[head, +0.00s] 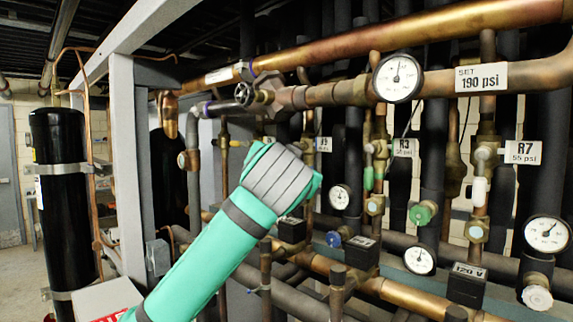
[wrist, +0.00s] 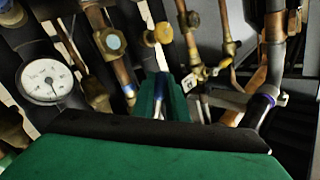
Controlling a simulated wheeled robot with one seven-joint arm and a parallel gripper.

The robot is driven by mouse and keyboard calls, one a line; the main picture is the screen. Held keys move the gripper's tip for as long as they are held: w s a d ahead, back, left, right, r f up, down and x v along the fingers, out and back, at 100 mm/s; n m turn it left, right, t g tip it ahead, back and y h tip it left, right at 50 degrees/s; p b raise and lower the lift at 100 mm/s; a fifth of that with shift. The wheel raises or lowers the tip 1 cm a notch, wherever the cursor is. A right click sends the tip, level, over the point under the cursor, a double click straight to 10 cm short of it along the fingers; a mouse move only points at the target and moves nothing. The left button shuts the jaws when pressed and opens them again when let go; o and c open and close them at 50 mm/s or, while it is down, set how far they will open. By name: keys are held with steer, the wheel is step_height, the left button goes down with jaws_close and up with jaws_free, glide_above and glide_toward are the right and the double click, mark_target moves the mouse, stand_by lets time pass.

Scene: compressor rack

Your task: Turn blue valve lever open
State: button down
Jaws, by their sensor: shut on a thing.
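In the wrist view my gripper (wrist: 168,108) has its green fingers shut on a narrow blue lever (wrist: 161,88), of which only a thin strip shows between them. The lever's pivot is not clearly visible, so I cannot tell how far it is turned. In the head view my green arm with its grey-banded wrist reaches up into the pipes. The fingers and the lever are hidden behind it there.
Copper and black pipes crowd closely around my wrist. A large gauge (head: 398,78) hangs near a "190 psi" label (head: 481,77). A blue round knob (head: 333,239) sits lower right of my wrist. A black cylinder (head: 62,205) stands at left beside a grey frame post (head: 127,165).

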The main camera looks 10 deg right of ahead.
steer(key=shift+s+d+f+n+g, duration=0.1)
steer(key=shift+s+d+n+g, duration=0.2)
steer(key=shift+n+g, duration=0.35)
steer(key=shift+d+f+n+g, duration=0.1)
steer(key=shift+n+g, duration=0.35)
steer(key=shift+g, duration=0.1)
steer(key=shift+s+f, duration=0.2)
steer(key=shift+s, duration=0.1)
steer(key=c, duration=1.7)
jaws_free()
steer(key=shift+s, duration=0.1)
steer(key=shift+c, duration=0.2)
steer(key=shift+d+r, duration=0.15)
